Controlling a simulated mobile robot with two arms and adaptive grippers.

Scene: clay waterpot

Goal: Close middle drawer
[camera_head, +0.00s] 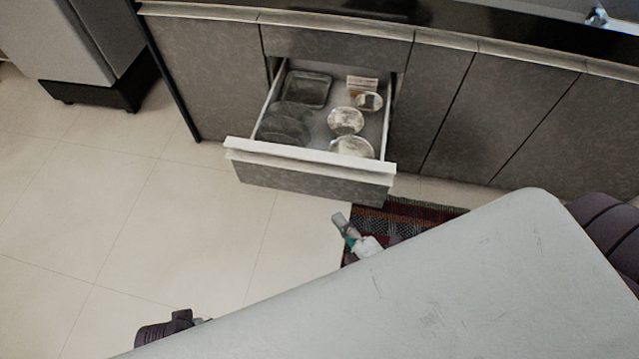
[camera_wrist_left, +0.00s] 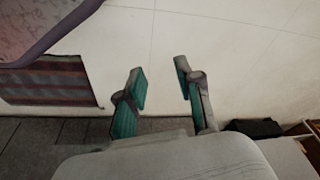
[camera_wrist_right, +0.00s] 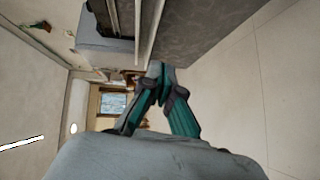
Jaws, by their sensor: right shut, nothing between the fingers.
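The drawer (camera_head: 310,166) is pulled out of the grey cabinet, with its light top edge and grey front facing me. It holds a dark rectangular tray (camera_head: 306,90), dark round pans and several light bowls (camera_head: 345,121). My right gripper (camera_head: 341,220) is just in front of the drawer front, low and apart from it in the head view. In the right wrist view its fingertips (camera_wrist_right: 160,78) meet with nothing between them, and the grey drawer front shows beyond. My left gripper (camera_wrist_left: 160,78) has its fingers spread and empty over the floor in the left wrist view.
A striped rug (camera_head: 410,211) lies by the cabinet's foot. Shut cabinet doors (camera_head: 520,125) stand to the right of the drawer. A grey appliance (camera_head: 75,40) stands at the far left. The tiled floor (camera_head: 110,220) left of the drawer is clear.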

